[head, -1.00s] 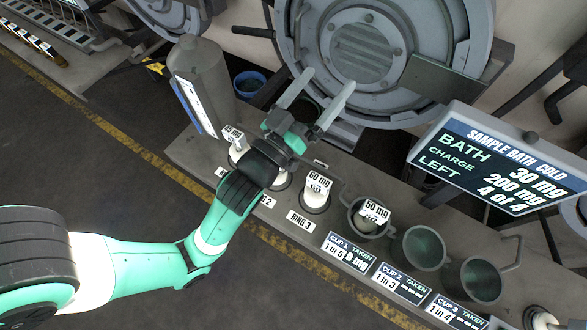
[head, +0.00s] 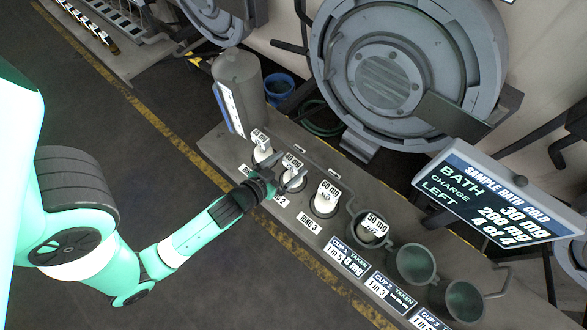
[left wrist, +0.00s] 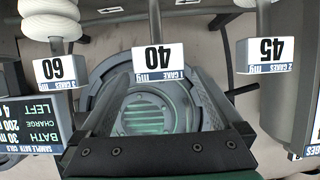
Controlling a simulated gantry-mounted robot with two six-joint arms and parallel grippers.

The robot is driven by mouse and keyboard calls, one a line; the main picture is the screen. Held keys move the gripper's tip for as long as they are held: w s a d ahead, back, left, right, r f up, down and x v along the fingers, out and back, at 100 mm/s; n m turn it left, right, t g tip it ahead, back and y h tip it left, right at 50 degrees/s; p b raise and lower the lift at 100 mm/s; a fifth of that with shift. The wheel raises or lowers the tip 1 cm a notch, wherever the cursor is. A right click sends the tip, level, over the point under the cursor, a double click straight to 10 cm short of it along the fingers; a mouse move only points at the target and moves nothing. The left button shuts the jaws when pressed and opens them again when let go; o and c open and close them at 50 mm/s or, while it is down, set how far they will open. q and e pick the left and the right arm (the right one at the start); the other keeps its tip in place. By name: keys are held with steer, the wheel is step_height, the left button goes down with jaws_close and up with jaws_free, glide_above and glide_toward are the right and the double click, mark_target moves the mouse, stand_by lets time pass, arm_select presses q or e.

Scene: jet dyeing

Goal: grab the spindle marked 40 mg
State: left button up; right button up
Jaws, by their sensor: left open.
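The spindle marked 40 mg (head: 293,162) stands at ring 2, the middle of three white tagged spindles on the bench. Its tag reads 40, upside down, in the left wrist view (left wrist: 158,61). My left gripper (head: 286,176) is open, with its fingers reaching towards either side of this spindle. In the left wrist view the tag is centred between the fingertips. I cannot tell whether they touch the spindle. A 60 mg spindle (head: 326,194) stands at ring 3, and the 45 spindle (head: 262,149) stands on the other side. My right gripper is not in view.
A 50 mg spindle (head: 373,227) is in the first of the grey cups, beside an empty cup (head: 414,263). A grey cylinder (head: 239,85) stands at the bench's far end. The sample bath display (head: 495,198) and a large round machine door (head: 390,85) stand behind.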

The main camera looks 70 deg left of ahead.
arm_select(q)
steer(key=x, duration=0.6)
steer(key=shift+s+b, duration=0.1)
steer(key=shift+b, duration=0.2)
steer(key=shift+d, duration=0.1)
jaws_close()
